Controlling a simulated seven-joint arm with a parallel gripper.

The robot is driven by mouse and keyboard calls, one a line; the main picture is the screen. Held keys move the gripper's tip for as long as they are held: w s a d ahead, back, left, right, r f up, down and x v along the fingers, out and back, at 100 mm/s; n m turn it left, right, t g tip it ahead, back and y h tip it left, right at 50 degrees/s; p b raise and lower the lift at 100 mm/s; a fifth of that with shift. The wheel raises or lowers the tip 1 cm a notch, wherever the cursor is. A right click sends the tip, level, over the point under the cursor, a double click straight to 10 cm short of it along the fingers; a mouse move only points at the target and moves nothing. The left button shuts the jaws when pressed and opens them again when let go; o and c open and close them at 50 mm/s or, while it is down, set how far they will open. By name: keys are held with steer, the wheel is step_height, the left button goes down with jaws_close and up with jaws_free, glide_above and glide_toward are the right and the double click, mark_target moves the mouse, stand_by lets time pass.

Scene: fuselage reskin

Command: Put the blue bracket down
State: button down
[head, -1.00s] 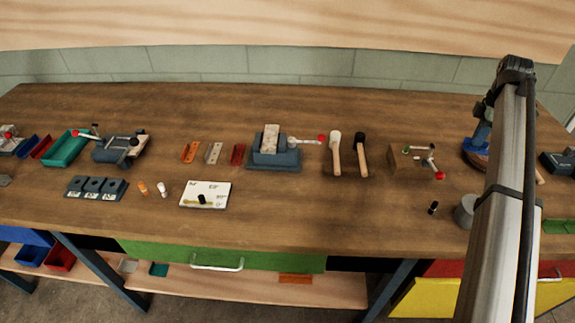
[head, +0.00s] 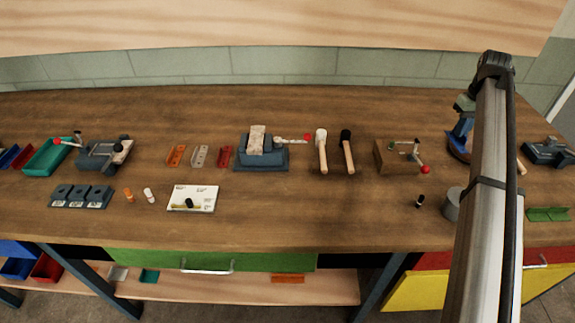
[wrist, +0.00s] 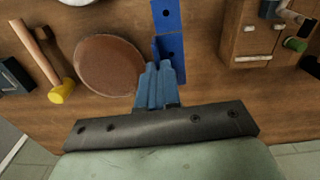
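The blue bracket (wrist: 168,18) stretches away from my fingertips in the wrist view, with a dark hole in its far part. My gripper (wrist: 158,68) has its two blue fingers close together on the bracket's near part, which they partly hide. In the head view, the bracket (head: 462,124) shows as a small blue patch at the right of the bench, beside my arm. It is above or close to a round brown disc (wrist: 110,66). I cannot tell whether the bracket touches anything below.
A wooden block with a toggle clamp (head: 397,158) stands left of the bracket. A grey cylinder (head: 453,204) and a small black-capped item (head: 420,201) are nearer the front edge. A yellow-headed mallet (wrist: 61,93) lies beyond the disc. Bare bench (head: 330,215) lies left of the cylinder.

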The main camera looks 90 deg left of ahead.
mark_target(446, 163)
steer(key=shift+m, duration=0.4)
steer(key=shift+f, duration=0.1)
steer(key=shift+f, duration=4.9)
steer(key=shift+f, duration=0.1)
steer(key=c, duration=1.3)
jaws_free()
steer(key=shift+c, duration=0.2)
step_height(446, 163, up, 12)
steer(key=shift+r, duration=0.15)
